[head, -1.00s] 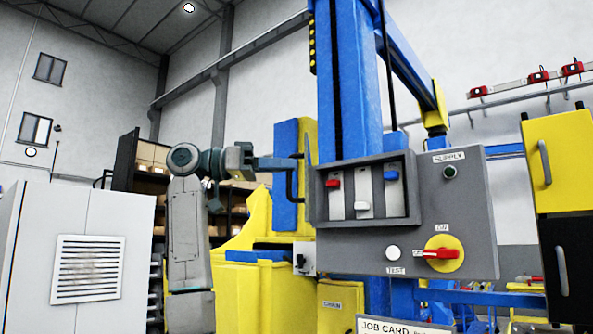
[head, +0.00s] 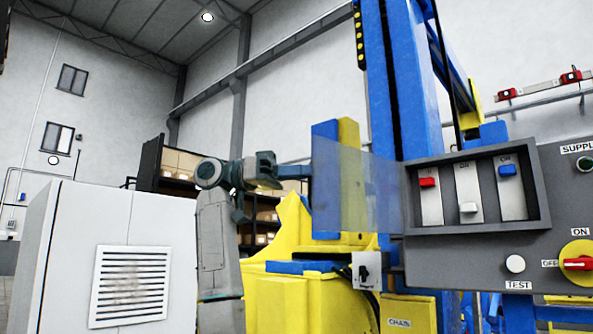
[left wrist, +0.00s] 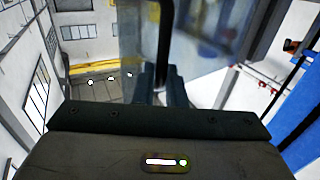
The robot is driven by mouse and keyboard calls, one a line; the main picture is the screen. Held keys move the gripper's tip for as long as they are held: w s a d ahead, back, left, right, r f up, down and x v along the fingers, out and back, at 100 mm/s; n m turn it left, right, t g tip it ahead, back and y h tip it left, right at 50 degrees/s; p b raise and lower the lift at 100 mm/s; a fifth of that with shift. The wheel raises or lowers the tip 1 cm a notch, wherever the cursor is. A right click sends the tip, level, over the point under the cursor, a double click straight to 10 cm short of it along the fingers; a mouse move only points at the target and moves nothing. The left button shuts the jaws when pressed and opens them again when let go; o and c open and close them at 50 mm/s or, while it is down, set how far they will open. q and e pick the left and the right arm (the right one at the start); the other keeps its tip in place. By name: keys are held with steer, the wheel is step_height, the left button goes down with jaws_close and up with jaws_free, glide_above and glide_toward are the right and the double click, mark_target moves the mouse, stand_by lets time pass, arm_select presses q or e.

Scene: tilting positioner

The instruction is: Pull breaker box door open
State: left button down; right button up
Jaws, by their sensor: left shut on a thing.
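The breaker box door (head: 357,192) is a clear, bluish panel. In the head view it stands swung out to the left of the grey breaker box (head: 480,235), whose recess with red, white and blue switches is uncovered. My left gripper (head: 306,171) is at the door's outer left edge. In the left wrist view my left gripper's fingers (left wrist: 162,88) are shut around the dark bar handle (left wrist: 163,42), with the clear door (left wrist: 205,55) behind it. My right gripper is in neither view.
A grey cabinet with a vent (head: 62,255) stands at the left. Yellow and blue machine parts (head: 290,285) are behind and below the door. A blue column (head: 408,90) rises behind the box. A red-handled rotary switch (head: 577,264) sits at the box's right.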

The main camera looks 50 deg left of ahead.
arm_select(q)
steer(key=shift+w+a, duration=0.2)
steer(key=shift+d, duration=0.1)
steer(key=c, duration=1.8)
jaws_free()
steer(key=shift+c, duration=0.2)
steer(key=o, duration=0.3)
steer(key=shift+w+d+g, duration=0.15)
steer(key=shift+w+g, duration=0.1)
steer(key=shift+g, duration=0.05)
steer(key=shift+o, duration=0.3)
steer(key=shift+w+d+f, duration=0.1)
steer(key=shift+w+d, duration=0.2)
steer(key=shift+w, duration=0.2)
steer(key=shift+s+a, duration=0.25)
steer(key=shift+s, duration=0.15)
steer(key=b+v, duration=0.2)
steer(key=v, duration=0.8)
steer(key=shift+a, duration=0.25)
steer(key=shift+s, duration=0.1)
